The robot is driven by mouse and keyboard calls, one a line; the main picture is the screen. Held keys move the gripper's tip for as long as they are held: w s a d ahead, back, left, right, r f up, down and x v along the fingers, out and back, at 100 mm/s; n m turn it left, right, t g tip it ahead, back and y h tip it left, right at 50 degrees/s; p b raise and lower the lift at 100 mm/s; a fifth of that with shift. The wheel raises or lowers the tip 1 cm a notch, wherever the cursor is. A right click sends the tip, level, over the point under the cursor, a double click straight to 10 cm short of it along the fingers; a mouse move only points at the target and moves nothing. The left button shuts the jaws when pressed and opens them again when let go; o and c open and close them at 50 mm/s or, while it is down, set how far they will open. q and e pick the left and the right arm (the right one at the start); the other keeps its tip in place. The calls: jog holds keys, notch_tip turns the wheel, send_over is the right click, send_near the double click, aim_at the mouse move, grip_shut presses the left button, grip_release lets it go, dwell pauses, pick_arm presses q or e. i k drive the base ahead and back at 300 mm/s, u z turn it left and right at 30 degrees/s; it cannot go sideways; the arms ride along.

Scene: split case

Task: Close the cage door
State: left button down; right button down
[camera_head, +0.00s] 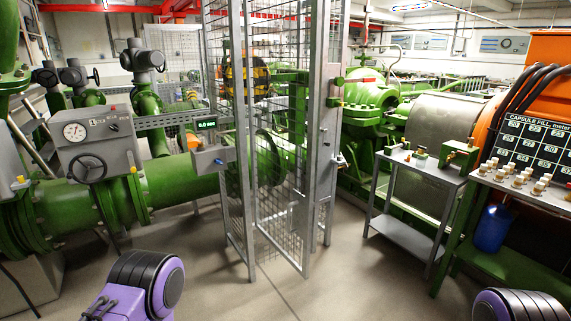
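A tall grey metal cage of wire mesh (272,205) stands in the middle of the view. A mesh panel in a grey frame (308,200) stands at an angle on its near side and looks like the door. Its overlap with the mesh behind hides exactly how far it is open. A wide grey post (327,120) at the right carries small latch-like fittings (341,161). Only purple and black links of my two arms show at the bottom left and bottom right, apart from the cage. Neither gripper is in view.
A grey gauge box with a handwheel (98,140) and green pipes (180,182) stand left of the cage. A grey two-level cart (412,170) and a panelled bench (520,190) stand at the right. The floor before the cage (330,285) is clear.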

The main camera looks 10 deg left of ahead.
aim_at(302, 209)
jog(key=u, duration=0.2)
jog(key=i, duration=1.15)
